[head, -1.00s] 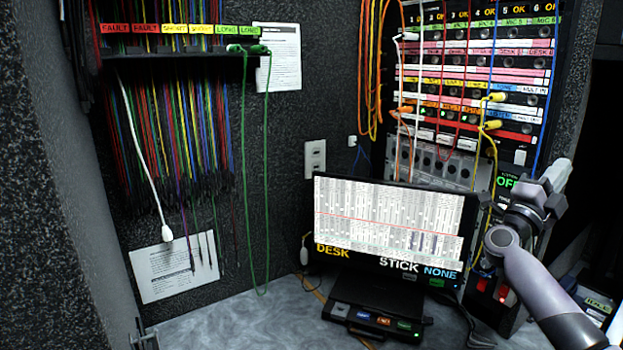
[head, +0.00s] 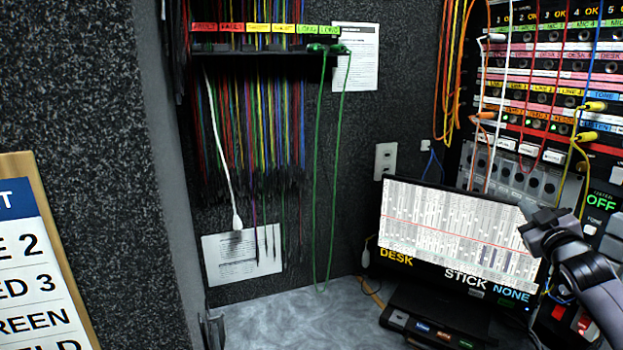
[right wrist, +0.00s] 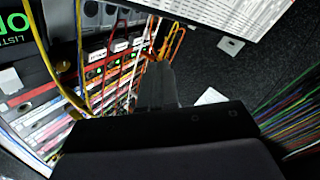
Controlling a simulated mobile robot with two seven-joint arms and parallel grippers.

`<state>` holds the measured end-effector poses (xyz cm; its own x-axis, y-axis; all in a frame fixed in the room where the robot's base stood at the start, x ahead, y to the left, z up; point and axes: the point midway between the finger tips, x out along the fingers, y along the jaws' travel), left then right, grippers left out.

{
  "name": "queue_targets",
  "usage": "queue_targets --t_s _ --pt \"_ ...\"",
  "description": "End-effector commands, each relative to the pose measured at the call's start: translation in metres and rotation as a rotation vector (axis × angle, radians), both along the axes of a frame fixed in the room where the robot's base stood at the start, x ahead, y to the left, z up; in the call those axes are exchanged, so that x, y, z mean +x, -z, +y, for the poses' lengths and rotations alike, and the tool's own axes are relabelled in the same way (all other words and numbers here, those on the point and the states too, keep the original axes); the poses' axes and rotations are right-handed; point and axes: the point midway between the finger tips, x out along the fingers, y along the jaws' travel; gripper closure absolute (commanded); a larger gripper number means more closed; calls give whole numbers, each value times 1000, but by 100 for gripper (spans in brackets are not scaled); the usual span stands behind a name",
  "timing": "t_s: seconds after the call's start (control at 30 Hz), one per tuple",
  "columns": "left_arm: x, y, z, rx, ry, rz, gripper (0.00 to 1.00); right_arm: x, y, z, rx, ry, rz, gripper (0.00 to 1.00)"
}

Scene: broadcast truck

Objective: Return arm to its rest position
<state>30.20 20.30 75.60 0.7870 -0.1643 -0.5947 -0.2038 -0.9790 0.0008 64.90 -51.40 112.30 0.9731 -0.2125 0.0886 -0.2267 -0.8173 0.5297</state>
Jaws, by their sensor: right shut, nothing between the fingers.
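My right gripper (head: 537,217) is in the right part of the head view, with its forearm coming in from the lower right. It is shut and empty. In that view it overlaps the right edge of the lit monitor (head: 450,225); I cannot tell the gap in depth. In the right wrist view the closed fingers (right wrist: 160,85) point toward the patch panel and orange cables, with nothing between them. My left gripper is not in view.
A patch panel (head: 553,50) with plugged red, white, yellow and blue cables stands behind on the right. Hanging cables and a rack shelf (head: 255,60) are on the back wall. A sign board (head: 30,260) is at the left edge. The grey desk left of the monitor (head: 290,320) is clear.

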Motion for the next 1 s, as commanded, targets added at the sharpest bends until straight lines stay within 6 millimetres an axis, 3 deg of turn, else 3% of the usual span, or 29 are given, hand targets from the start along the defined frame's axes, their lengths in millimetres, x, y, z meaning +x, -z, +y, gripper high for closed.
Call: queue_targets --t_s 0.07,0.1,0.27,0.47,0.6,0.7,0.83,1.0 --pt "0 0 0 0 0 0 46 -3 11 -14 -51 78 71 100" --pt "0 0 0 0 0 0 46 -5 34 -1 -45 60 104 100" --pt "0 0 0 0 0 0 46 -22 109 51 1 -28 193 100" --pt "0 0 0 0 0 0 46 -70 207 123 88 -131 323 100" --pt "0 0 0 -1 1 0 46 -121 267 173 173 -191 416 100" --pt "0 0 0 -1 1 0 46 -163 301 207 242 -224 479 100" --pt "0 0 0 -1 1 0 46 -221 335 246 336 -249 557 100" --pt "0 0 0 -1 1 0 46 -290 358 285 455 -254 642 100"
